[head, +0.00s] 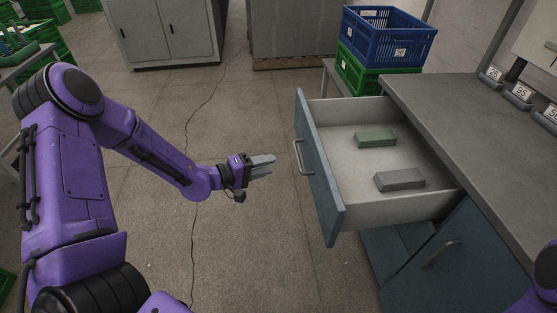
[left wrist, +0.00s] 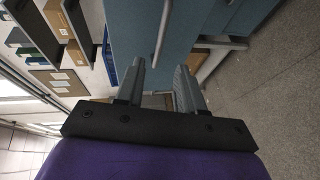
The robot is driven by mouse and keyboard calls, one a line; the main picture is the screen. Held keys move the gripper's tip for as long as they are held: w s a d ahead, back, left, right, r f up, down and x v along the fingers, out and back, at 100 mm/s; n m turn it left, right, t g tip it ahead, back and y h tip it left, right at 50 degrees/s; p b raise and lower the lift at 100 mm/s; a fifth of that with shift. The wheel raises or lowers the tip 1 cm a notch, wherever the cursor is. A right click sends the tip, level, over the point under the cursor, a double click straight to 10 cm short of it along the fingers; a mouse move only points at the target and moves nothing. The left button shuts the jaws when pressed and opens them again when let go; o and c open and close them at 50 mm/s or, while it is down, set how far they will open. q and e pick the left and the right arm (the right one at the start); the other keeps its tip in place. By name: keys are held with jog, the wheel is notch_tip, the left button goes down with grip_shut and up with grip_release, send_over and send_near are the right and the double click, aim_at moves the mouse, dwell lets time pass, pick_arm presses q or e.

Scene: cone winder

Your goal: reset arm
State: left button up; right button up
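My left arm reaches in from the left, and its gripper (head: 263,165) hangs over the floor just left of the open drawer (head: 332,205). In the left wrist view the two fingers of that gripper (left wrist: 159,76) stand apart with nothing between them. The drawer handle (head: 302,158) is to the right of the fingertips, apart from them; a handle bar also shows ahead of the fingers in the left wrist view (left wrist: 161,34). My right gripper is out of view; only a purple piece of my right arm shows at the bottom right.
A green block (head: 375,139) and a grey block (head: 400,180) lie in the drawer. The grey worktop (head: 460,120) is at the right, above a blue cabinet (head: 440,265). A blue crate (head: 390,38) sits on a green crate (head: 365,80) behind. The floor in the middle is clear except for a cable.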

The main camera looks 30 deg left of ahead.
pick_arm(q)
jog(key=shift+s+a, duration=0.1)
jog(key=shift+s, duration=0.1)
dwell(0.4)
jog(key=s+a+f+g+y+p, duration=0.1)
jog(key=s+a+f+g+y, duration=0.15)
jog(key=s+f+y, duration=0.6)
jog(key=s+d+f+m+g+y+p, duration=0.1)
jog(key=s+f+g, duration=0.3)
jog(key=s, duration=0.6)
jog(key=s+d+f+m+g+y, duration=0.1)
jog(key=s+f+m+g+y, duration=0.1)
jog(key=s+f, duration=0.4)
jog(key=s+m+g, duration=0.1)
jog(key=s, duration=0.4)
jog(key=shift+s+d+f+g+p, duration=0.25)
jog(key=shift+s+d+g+p, duration=0.05)
jog(key=shift+d+g+p, duration=0.1)
